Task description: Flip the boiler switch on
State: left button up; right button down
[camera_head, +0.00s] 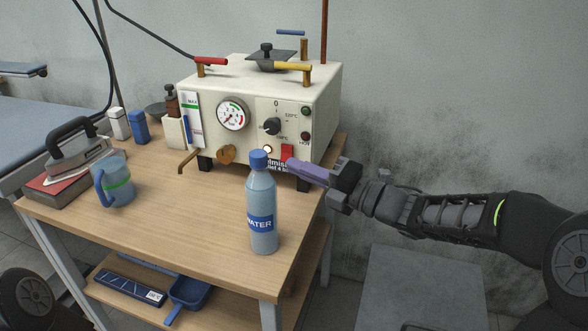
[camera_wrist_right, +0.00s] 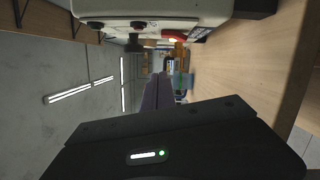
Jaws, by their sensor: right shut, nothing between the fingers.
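The boiler (camera_head: 262,85) is a cream box with a pressure gauge (camera_head: 233,114) and a black dial (camera_head: 271,127) on its front. Its red switch (camera_head: 287,152) sits low on the front, right of a lit indicator lamp. My right gripper (camera_head: 290,164) comes in from the right, shut and empty, its purple fingertips just below and in front of the switch. I cannot tell whether they touch it. In the right wrist view the boiler (camera_wrist_right: 150,8) is along the top edge, with the shut fingers (camera_wrist_right: 158,88) beside it. My left gripper is out of view.
A water bottle (camera_head: 262,205) stands on the wooden table (camera_head: 185,215) just left of and in front of my right fingertips. A brass tap (camera_head: 227,154) juts from the boiler. A blue mug (camera_head: 116,183) and an iron (camera_head: 80,150) are at the left. The table's front middle is clear.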

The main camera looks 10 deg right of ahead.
jog(key=v, duration=0.6)
jog(key=shift+d, duration=0.35)
jog(key=shift+s, duration=0.15)
